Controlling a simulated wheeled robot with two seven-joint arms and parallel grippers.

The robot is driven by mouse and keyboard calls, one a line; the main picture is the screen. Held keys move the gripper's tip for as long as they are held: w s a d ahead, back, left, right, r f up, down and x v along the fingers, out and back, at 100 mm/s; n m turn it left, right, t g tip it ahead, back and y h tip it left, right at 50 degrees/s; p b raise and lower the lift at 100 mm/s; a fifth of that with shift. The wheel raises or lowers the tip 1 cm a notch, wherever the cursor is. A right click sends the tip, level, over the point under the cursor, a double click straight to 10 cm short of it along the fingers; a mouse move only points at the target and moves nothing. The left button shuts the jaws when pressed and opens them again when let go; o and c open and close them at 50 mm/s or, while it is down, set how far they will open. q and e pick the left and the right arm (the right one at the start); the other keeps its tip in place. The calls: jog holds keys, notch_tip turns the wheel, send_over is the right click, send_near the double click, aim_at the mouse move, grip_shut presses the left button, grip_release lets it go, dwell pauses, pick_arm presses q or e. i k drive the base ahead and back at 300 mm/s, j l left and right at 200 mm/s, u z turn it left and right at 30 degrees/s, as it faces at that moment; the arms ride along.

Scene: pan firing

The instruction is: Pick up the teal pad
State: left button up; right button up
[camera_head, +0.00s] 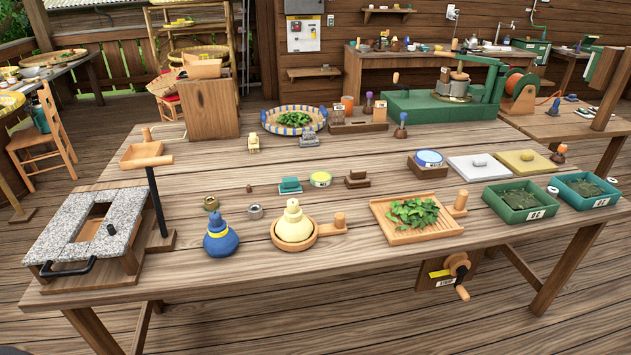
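A small teal pad (290,186) lies on the wooden table (350,265), near the middle of the tabletop. It looks like a low block with a raised upper part. Neither of my grippers shows in the head view, so nothing is seen touching the pad.
A brown wooden block (357,180) is right of the tin. A metal nut-like piece (255,211), a blue jar (221,238) and a cream gourd shape in a wooden pan (293,228) stand nearer. A leaf tray (416,217) is right. Bare tabletop lies behind the pad.

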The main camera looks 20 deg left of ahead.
aim_at(289, 185)
jog(key=i+l+u, duration=0.1)
jog(key=l+u, duration=0.3)
jog(key=i+l+u, duration=0.1)
jog(key=u, duration=0.3)
jog(key=k+l, duration=0.05)
